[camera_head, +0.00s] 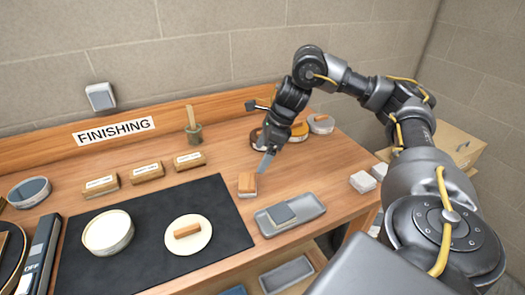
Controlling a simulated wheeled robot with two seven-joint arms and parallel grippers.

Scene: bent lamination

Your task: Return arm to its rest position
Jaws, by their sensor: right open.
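My right arm reaches in from the right and bends down over the wooden bench (310,172). My right gripper (265,163) is open and points down, just above and right of a small wooden block with a pale underside (247,182). The block stands on the bench at the right edge of the black mat (150,235). A small gap seems to lie between fingertip and block, but contact is hard to judge. My left arm and gripper are not in view.
A grey tray (306,209) holding a grey block stands right of the mat. A round white container (108,232) and a cream disc (200,243) with a small wooden piece lie on the mat. Labelled wooden blocks (146,171) line the back. Round containers (321,123) stand behind my gripper.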

